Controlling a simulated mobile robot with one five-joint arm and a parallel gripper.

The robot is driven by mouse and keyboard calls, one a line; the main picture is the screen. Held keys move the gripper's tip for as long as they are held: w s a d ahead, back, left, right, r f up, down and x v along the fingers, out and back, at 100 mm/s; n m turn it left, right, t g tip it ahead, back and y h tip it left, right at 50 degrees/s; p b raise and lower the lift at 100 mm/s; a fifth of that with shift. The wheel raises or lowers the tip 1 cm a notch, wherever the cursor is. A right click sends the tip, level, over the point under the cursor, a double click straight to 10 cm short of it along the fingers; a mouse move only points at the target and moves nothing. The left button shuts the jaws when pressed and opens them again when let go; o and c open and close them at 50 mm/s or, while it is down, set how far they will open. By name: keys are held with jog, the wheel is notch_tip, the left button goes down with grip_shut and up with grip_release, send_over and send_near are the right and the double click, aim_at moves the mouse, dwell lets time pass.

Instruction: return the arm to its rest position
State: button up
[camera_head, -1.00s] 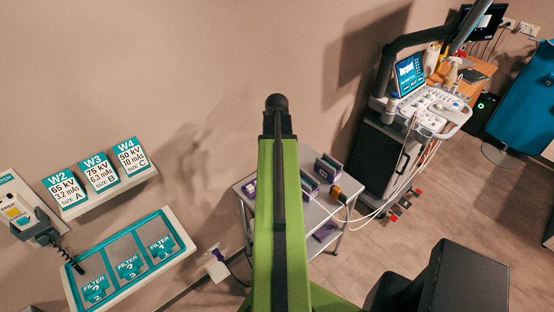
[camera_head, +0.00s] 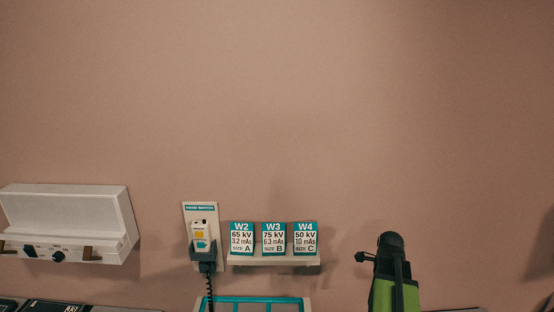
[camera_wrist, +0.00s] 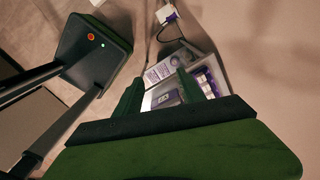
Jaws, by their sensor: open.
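My arm (camera_head: 396,285) shows in the head view at the lower right, as a green link with a black rounded top. My gripper is not seen in that view. In the wrist view, my gripper (camera_wrist: 158,90) has its two dark green fingers spread apart, and nothing is held between them. Beyond the fingers is a light grey cart top (camera_wrist: 202,50) with white and purple boxes (camera_wrist: 208,82) on it. A small dark and purple item (camera_wrist: 166,98) shows between the fingers. I cannot tell how far below the fingers these things are.
In the head view, a hand switch (camera_head: 201,236) with a coiled cord hangs on the wall beside a shelf (camera_head: 272,261) of W2, W3 and W4 cards. A teal-edged filter panel (camera_head: 262,302) is below. A pale console (camera_head: 70,222) is at left. The upper wall is bare.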

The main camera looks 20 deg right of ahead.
jog(key=w+a+f+n+b, duration=0.1)
jog(key=w+a+n, duration=0.1)
jog(key=a+n, duration=0.6)
jog(key=w+a+f+n+b, duration=0.1)
jog(key=w+a+f+n, duration=0.1)
jog(key=a+n, duration=0.7)
jog(key=w+a+f+n+b, duration=0.2)
jog(key=a+n, duration=0.6)
jog(key=a, duration=1)
jog(key=shift+w+n, duration=0.3)
jog(key=shift+w, duration=0.2)
jog(key=shift+d, duration=0.1)
jog(key=shift+c, duration=0.4)
